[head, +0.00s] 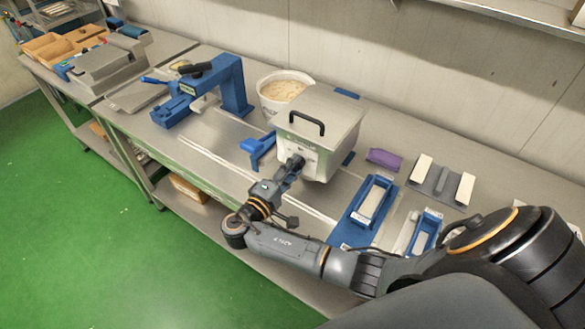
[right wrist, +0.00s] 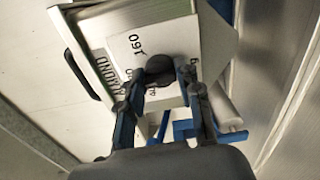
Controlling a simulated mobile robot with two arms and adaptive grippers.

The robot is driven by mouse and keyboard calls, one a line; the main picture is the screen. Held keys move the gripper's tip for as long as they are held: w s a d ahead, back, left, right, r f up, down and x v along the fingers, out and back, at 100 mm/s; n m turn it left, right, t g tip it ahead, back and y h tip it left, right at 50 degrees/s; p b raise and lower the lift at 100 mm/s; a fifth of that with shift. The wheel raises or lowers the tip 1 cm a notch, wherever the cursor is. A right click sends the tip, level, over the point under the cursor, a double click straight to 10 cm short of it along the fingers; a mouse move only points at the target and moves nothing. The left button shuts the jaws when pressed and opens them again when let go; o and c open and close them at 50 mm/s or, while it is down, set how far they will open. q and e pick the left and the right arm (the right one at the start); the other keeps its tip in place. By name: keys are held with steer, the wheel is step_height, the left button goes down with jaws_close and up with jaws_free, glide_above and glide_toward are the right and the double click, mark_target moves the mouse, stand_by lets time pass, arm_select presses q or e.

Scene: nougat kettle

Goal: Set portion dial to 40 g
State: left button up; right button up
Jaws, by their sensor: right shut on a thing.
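A white metal box-shaped machine (head: 318,130) with a black lid handle stands on the steel bench. Its front carries the black round portion dial (right wrist: 160,68). In the right wrist view, printed marks surround the dial; "60" is readable, the others are partly hidden or blurred. My right gripper (head: 294,164) is at the machine's front. In the right wrist view its two fingers (right wrist: 158,84) close on the dial from both sides. The dial's pointer and setting cannot be made out. My left gripper is in neither view.
A white bucket (head: 282,90) of pale mass stands behind the machine. A blue press (head: 230,88) is to the left. Blue trays (head: 351,222), a purple block (head: 384,159) and white blocks lie to the right. My right arm crosses the bench front.

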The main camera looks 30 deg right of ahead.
steer(key=n, duration=1.1)
steer(key=shift+n, duration=0.3)
stand_by(0.4)
steer(key=o, duration=1.1)
steer(key=shift+o, duration=0.2)
steer(key=v, duration=1.2)
